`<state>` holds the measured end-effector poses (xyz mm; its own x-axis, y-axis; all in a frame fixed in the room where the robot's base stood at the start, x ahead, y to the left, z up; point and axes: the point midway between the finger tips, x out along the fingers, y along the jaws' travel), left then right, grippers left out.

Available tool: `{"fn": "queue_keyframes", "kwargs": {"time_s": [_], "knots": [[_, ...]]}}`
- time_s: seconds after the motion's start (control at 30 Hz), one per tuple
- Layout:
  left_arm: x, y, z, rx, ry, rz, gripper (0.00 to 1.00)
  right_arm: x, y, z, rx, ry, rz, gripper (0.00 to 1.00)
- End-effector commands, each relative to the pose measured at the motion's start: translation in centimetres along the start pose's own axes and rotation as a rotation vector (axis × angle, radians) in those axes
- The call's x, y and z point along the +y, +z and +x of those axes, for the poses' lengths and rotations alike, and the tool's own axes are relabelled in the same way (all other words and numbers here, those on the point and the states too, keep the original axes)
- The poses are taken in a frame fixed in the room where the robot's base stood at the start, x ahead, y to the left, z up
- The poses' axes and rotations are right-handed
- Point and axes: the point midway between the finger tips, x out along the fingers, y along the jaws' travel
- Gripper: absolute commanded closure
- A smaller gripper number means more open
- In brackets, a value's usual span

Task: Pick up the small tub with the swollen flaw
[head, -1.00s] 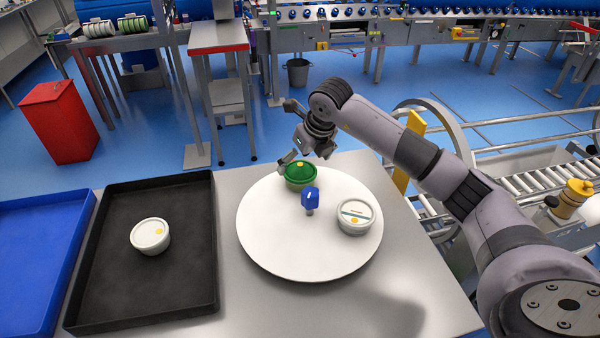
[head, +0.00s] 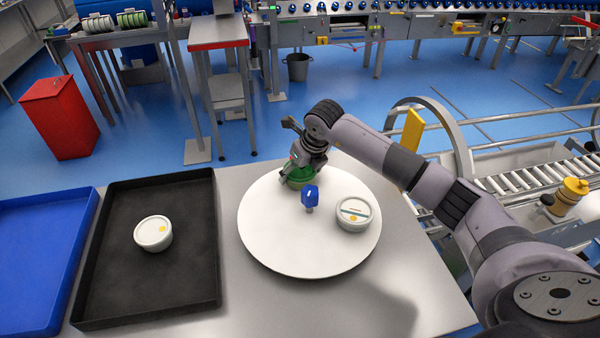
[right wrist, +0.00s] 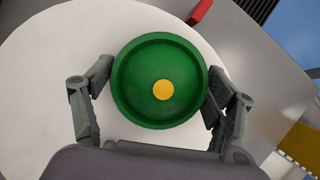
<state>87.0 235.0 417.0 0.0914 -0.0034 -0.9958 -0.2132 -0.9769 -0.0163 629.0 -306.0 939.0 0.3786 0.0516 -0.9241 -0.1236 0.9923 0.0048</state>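A round green tub (head: 301,184) with a yellow dot on its lid stands at the back of a white round disc (head: 280,246). My right gripper (head: 297,178) is over it, fingers pointing down. In the right wrist view the green tub (right wrist: 160,115) lies between the two spread fingers, their tips close beside its rim; I cannot tell if they touch. A white tub (head: 352,214) with a dark stripe and a yellow dot stands on the disc's right. No swelling is clear on any lid. My left gripper is not in view.
The disc's front is clear.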

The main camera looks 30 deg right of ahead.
Motion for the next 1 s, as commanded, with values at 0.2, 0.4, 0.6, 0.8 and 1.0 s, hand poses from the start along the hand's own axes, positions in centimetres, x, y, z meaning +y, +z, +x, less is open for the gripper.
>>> {"fn": "queue_keyframes", "kwargs": {"time_s": [0.2,0.4,0.6,0.8,1.0], "knots": [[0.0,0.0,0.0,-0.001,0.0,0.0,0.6,0.0,0.0,0.0,0.0,0.0,0.0,0.39],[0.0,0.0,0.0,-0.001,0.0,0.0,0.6,0.0,0.0,0.0,-0.001,0.0,0.0,0.53],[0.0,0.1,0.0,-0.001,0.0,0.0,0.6,0.0,0.1,-0.1,-0.002,0.0,0.0,0.62],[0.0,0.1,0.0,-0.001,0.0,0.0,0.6,0.0,0.1,-0.2,-0.003,0.0,0.0,0.62],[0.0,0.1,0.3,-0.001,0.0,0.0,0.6,0.0,0.7,-1.3,-0.005,0.0,0.0,0.62]]}}
